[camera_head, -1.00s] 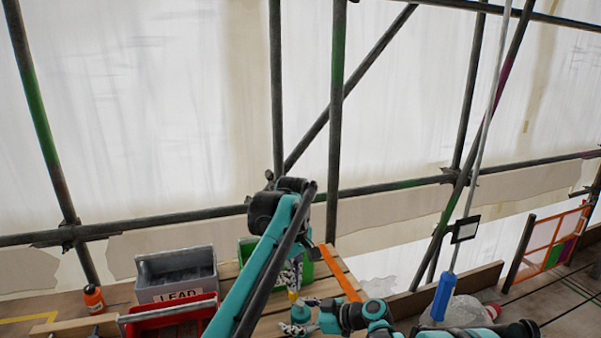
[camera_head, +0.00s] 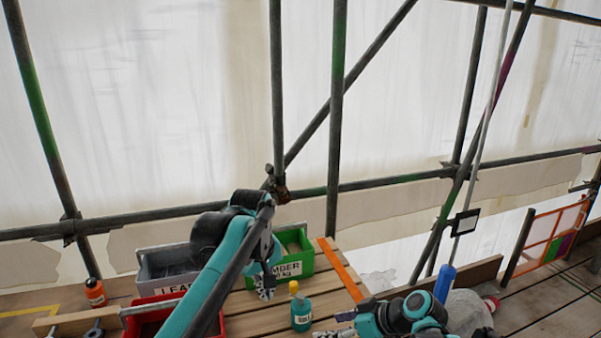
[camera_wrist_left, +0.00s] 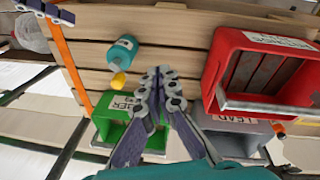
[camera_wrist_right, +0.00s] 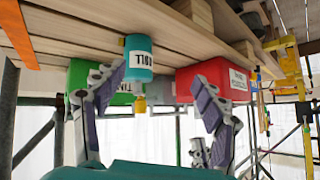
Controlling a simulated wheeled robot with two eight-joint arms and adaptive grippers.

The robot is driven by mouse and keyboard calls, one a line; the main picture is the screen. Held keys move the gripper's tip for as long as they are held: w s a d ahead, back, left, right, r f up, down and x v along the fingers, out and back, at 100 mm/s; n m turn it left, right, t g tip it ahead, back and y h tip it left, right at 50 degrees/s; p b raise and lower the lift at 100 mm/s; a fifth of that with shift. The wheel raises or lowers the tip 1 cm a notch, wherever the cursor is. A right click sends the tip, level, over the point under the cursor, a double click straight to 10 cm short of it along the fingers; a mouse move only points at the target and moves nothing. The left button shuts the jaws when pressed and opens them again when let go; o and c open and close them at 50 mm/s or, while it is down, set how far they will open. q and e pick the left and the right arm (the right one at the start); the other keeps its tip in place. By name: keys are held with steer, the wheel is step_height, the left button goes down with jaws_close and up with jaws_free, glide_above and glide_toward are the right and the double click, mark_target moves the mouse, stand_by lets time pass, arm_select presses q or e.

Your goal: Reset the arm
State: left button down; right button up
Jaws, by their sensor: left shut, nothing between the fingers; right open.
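My left gripper (camera_head: 267,288) is shut and empty, in front of the green bin in the head view. Its closed fingers (camera_wrist_left: 160,88) also show in the left wrist view, beside a teal bottle (camera_wrist_left: 122,50) with a yellow cap. The bottle (camera_head: 301,313) stands upright on the planks, right of my left gripper and apart from it. My right gripper (camera_wrist_right: 152,88) is open in the right wrist view, with the bottle (camera_wrist_right: 138,57) showing beyond the gap between its fingers. In the head view only part of the right gripper shows at the bottom edge.
A green bin (camera_head: 302,262), a grey bin (camera_head: 150,264) and a red bin (camera_head: 135,317) stand around my left arm. An orange bottle (camera_head: 95,293) is at left. An orange strip (camera_head: 342,268) crosses the planks. Scaffold poles stand behind.

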arm_select(q)
steer(key=s+a+f+m+t, duration=0.2)
steer(key=s+a+f, duration=0.3)
steer(key=s, duration=0.4)
steer(key=s+a+f+m+t, duration=0.3)
steer(key=s+f, duration=0.4)
steer(key=s, duration=0.3)
steer(key=shift+s+a+f+m, duration=0.15)
steer(key=shift+a+f+m, duration=0.15)
steer(key=shift+a+m, duration=0.6)
arm_select(e)
steer(key=s+d+m+t+h, duration=0.1)
steer(key=s+d+m+h, duration=0.3)
steer(key=s, duration=0.5)
steer(key=s+d+f+m+t+h, duration=0.1)
steer(key=s+d+m+h, duration=0.3)
steer(key=s, duration=0.5)
steer(key=shift+d+f+m, duration=0.15)
steer(key=shift+d+m, duration=0.25)
steer(key=shift+d, duration=0.65)
